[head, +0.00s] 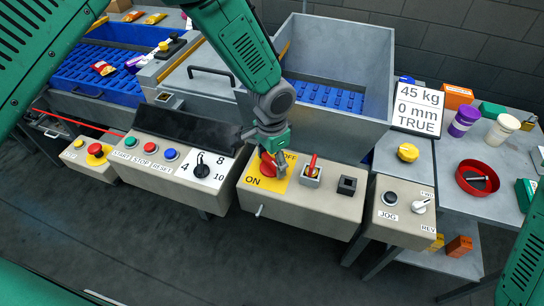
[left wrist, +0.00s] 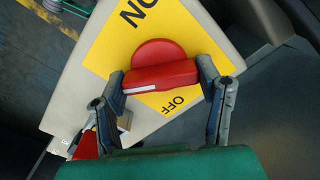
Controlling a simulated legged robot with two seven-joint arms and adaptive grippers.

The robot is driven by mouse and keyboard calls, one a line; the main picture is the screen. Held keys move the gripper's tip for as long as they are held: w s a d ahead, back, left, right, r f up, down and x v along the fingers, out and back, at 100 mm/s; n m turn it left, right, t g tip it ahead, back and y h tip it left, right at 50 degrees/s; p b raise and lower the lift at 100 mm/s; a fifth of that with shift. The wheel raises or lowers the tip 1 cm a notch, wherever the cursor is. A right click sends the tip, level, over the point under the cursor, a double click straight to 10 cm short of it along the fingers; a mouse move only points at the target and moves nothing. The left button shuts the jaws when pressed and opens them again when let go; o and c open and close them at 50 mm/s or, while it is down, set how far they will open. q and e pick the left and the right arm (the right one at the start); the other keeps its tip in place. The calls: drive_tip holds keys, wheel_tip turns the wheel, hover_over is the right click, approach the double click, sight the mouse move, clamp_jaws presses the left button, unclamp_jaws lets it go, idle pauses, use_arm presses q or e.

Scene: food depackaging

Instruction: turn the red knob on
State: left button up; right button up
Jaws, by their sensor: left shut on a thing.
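The red knob (left wrist: 155,74) sits on a yellow plate (left wrist: 118,65) marked ON and OFF in the left wrist view. In the head view the red knob (head: 267,167) is partly hidden by my left gripper (head: 268,150), and the yellow plate (head: 260,182) shows ON at its lower left and OFF at its upper right. My left gripper (left wrist: 164,80) is shut on the knob, with one finger at each end of the handle bar. The bar's far end is hidden in the head view. My right gripper is not in view.
A box with a dial (head: 202,168) is at the left, and a JOG box (head: 402,208) at the right. A metal hopper (head: 335,75) stands close behind.

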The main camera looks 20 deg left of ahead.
sight(272, 159)
use_arm(q)
drive_tip(key=m+p, duration=0.1)
drive_tip(key=m, duration=0.4)
drive_tip(key=shift+r+m, duration=0.1)
drive_tip(key=shift+m, duration=0.2)
drive_tip(key=m+p, duration=0.1)
drive_tip(key=m, duration=0.4)
drive_tip(key=shift+w+m, duration=0.1)
drive_tip(key=shift+m, duration=0.2)
drive_tip(key=o, duration=1.2)
drive_tip(key=shift+c, duration=0.2)
drive_tip(key=shift+r, duration=0.35)
wheel_tip(272, 159, up, 11)
